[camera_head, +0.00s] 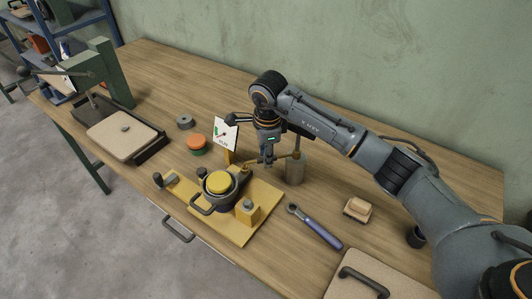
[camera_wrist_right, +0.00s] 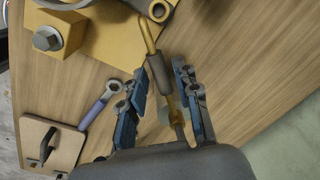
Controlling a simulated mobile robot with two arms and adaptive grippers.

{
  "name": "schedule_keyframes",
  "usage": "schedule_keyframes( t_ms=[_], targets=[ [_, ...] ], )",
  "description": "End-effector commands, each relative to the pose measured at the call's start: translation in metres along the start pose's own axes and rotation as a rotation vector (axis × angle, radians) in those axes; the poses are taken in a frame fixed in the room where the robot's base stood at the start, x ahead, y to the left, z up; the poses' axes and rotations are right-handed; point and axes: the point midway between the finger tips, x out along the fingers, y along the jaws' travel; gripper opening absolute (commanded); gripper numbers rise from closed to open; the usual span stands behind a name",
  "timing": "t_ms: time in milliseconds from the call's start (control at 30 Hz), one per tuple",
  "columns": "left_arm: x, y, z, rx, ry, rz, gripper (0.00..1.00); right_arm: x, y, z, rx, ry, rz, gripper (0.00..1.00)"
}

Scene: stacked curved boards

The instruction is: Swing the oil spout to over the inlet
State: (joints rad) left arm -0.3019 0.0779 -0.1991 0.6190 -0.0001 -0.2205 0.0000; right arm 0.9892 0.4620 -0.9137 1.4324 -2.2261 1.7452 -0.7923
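The oil spout (camera_head: 280,157) is a thin brass tube on a grey cylindrical post (camera_head: 296,171), reaching left toward the yellow fixture. In the right wrist view the spout (camera_wrist_right: 149,35) carries a grey sleeve (camera_wrist_right: 158,73) and runs between my fingers. My right gripper (camera_head: 267,163) is over the spout, with its blue-padded fingers (camera_wrist_right: 160,90) apart on either side and visible gaps to the tube. A small grey ring (camera_wrist_right: 158,10), possibly the inlet, shows close to the spout's free end; I cannot tell their height difference. My left gripper is not in view.
The yellow base (camera_head: 215,223) carries a round housing with a yellow cap (camera_head: 218,183) and a bolted block (camera_head: 247,212). A blue-handled wrench (camera_head: 316,228), a brush-like block (camera_head: 358,209) and a gauge card (camera_head: 225,134) stand nearby. A green press (camera_head: 115,75) is left.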

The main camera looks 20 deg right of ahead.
Motion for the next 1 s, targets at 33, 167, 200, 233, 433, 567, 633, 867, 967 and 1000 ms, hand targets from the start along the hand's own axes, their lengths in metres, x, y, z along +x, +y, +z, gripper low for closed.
schedule_keyframes(
  t_ms=[33, 167, 200, 233, 433, 567, 633, 867, 967, 1000],
  targets=[
    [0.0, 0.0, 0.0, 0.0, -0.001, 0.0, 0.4, 0.0, 0.0, 0.0, 0.0, 0.0, 0.0, 0.15],
    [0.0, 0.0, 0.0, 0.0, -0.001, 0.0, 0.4, 0.0, 0.0, 0.0, 0.0, 0.0, 0.0, 0.0],
    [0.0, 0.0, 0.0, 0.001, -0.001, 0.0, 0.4, 0.0, 0.0, 0.0, 0.0, 0.0, 0.0, 0.0],
    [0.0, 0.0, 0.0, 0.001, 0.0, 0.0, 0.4, 0.0, 0.0, 0.0, 0.0, 0.0, 0.0, 0.0],
    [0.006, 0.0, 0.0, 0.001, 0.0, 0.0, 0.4, 0.002, -0.002, 0.0, 0.016, 0.002, -0.001, 0.0],
    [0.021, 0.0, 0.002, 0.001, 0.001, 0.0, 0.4, 0.005, -0.008, -0.001, 0.079, 0.009, -0.003, 0.0],
    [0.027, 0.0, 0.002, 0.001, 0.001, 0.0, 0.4, 0.004, -0.011, -0.001, 0.114, 0.013, -0.004, 0.0],
    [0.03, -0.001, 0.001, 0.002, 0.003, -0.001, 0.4, 0.001, -0.015, -0.001, 0.161, 0.017, -0.001, 0.0],
    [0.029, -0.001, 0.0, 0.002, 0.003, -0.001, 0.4, 0.001, -0.015, -0.001, 0.161, 0.017, -0.001, 0.0],
    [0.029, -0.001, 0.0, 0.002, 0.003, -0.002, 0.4, 0.001, -0.015, -0.001, 0.161, 0.017, -0.001, 0.0]
  ],
)
